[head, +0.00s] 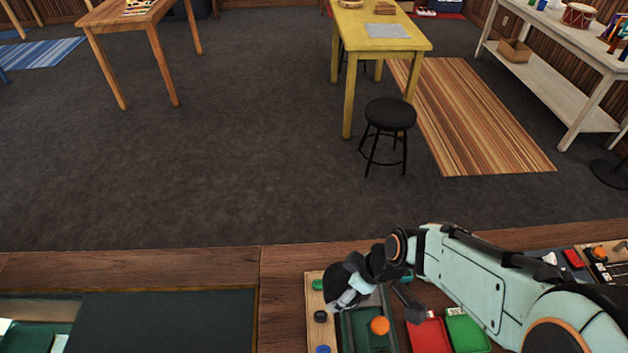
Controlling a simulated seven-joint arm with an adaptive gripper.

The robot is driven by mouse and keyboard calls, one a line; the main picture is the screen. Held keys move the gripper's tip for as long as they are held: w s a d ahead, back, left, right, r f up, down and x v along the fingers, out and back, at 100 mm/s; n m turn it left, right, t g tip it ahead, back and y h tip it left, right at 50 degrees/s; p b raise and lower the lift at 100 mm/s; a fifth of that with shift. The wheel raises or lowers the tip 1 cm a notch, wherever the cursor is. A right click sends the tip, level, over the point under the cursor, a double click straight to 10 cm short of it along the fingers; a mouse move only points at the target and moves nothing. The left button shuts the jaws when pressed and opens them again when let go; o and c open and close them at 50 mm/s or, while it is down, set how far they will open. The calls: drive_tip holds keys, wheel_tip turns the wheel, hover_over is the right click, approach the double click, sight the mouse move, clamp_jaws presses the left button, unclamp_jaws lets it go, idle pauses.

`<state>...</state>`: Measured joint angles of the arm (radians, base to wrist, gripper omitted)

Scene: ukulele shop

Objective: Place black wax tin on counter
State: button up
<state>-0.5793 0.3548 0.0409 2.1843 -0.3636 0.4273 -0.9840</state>
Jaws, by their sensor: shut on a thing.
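The black wax tin (320,316) is a small dark round thing at the left wooden strip of a tray, near the bottom of the head view. My gripper (337,306) reaches down over this strip, with its fingertips at the tin's right side. It is shut on the tin, though the view is small and the contact is partly hidden by my gripper. Whether the tin is lifted off the strip I cannot tell. The wooden counter (283,283) runs along the bottom of the view.
A green piece (318,284) and a blue piece (322,349) sit on the same strip. An orange round piece (380,326), a red tray (429,337) and a green tray (467,331) lie to the right. A dark green panel (165,322) is at left. Bare counter lies between.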

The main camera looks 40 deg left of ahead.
drive_tip(key=s+a+n+g, duration=0.1)
drive_tip(key=s+a+n, duration=0.15)
drive_tip(key=s, duration=0.45)
drive_tip(key=s+a+n+g, duration=0.1)
drive_tip(key=s+a+n, duration=0.1)
drive_tip(key=s+n, duration=0.35)
drive_tip(key=m, duration=0.1)
hover_over(240, 298)
drive_tip(key=w+d, duration=0.1)
drive_tip(key=shift+h, duration=0.4)
drive_tip(key=f, duration=0.9)
drive_tip(key=shift+d+f, duration=0.2)
drive_tip(key=shift+f, duration=0.05)
drive_tip(key=shift+a+f, duration=0.15)
drive_tip(key=shift+f, duration=1.5)
drive_tip(key=o, duration=1.2)
drive_tip(key=shift+f, duration=0.15)
drive_tip(key=v, duration=1.2)
drive_tip(key=shift+w, duration=0.1)
